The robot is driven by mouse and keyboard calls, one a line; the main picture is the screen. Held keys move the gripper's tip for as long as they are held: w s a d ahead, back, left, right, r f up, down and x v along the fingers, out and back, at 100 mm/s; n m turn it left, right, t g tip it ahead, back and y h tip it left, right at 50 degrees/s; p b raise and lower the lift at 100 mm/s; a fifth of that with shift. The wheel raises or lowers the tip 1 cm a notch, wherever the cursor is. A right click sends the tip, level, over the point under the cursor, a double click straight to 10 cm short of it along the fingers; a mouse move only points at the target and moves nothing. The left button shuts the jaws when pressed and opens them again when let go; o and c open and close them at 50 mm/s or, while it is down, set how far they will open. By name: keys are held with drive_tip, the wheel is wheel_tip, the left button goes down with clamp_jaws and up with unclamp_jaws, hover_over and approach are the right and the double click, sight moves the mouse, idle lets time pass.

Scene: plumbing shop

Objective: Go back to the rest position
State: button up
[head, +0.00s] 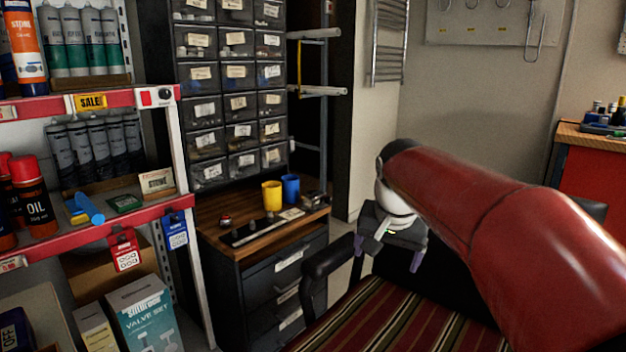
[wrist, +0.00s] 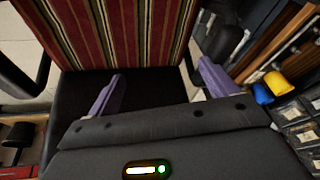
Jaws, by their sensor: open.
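My gripper (head: 388,252) hangs at the end of my red arm, in front of the striped chair's dark frame in the head view. In the wrist view my gripper (wrist: 160,88) shows two purple fingers spread wide apart, with nothing between them. Below them lies the black part of a chair (wrist: 150,92) with a striped cushion (wrist: 110,30). The striped cushion also shows at the bottom of the head view (head: 400,318).
A drawer cabinet (head: 285,272) with a wooden top holds a yellow cup (head: 272,195) and a blue cup (head: 291,188). A red-edged shelf (head: 120,218) with tubes and cans stands at left. A red cabinet (head: 596,172) stands at far right. Chair armrests (head: 330,258) are close to my gripper.

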drive_tip(key=s+d+f+n, duration=0.1)
drive_tip(key=s+f, duration=0.3)
drive_tip(key=s, duration=0.7)
drive_tip(key=s+f+n+t, duration=0.1)
drive_tip(key=s+f+n, duration=0.2)
drive_tip(key=s, duration=0.9)
wheel_tip(320, 180, down, 2)
drive_tip(key=shift+s+d+f+n+y, duration=0.2)
drive_tip(key=shift+s+d+n+y, duration=0.05)
drive_tip(key=shift+d+n+y, duration=0.1)
